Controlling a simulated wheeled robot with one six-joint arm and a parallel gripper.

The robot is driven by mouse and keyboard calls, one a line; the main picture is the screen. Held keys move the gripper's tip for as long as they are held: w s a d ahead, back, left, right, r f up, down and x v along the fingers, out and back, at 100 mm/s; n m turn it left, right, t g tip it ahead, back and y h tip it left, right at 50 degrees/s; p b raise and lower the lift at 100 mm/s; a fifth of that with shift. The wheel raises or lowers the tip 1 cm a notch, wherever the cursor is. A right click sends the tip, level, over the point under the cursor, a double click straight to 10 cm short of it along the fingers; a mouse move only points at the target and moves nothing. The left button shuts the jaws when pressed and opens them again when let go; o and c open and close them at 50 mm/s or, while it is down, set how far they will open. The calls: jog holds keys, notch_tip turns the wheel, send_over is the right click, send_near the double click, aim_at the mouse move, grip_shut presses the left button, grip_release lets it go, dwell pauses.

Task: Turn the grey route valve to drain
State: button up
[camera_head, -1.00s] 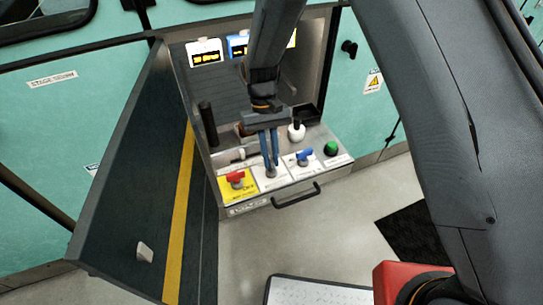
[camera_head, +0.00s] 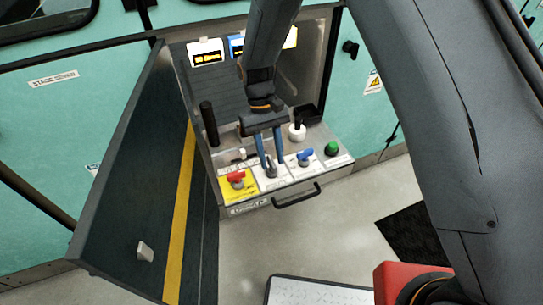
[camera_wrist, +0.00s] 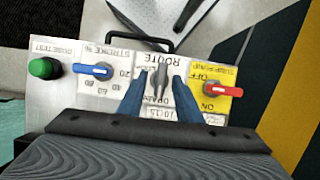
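The grey route valve (camera_head: 271,172) sits on a white plate in the front row of the panel. In the wrist view its lever (camera_wrist: 159,76) lies roughly lengthwise, between the upside-down ROUTE lettering and what looks like DRAIN lettering. I cannot tell which end is the pointer. My gripper (camera_head: 272,163) points down over the valve. Its two blue fingers are open, one on each side of the lever, with a visible gap on both sides in the wrist view. The fingers partly hide the plate's lettering.
A red lever (camera_head: 236,178) on a yellow plate is left of the valve, close to one finger. A blue lever (camera_head: 304,157) and a green button (camera_head: 332,148) are to the right. A white-topped knob (camera_head: 297,131) stands behind. An open dark door (camera_head: 135,190) flanks the left.

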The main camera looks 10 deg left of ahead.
jog(key=b+v, duration=0.1)
jog(key=v, duration=0.6)
jog(key=shift+w+r+b, duration=0.2)
jog(key=shift+r+b, duration=0.15)
jog(key=shift+a, duration=0.1)
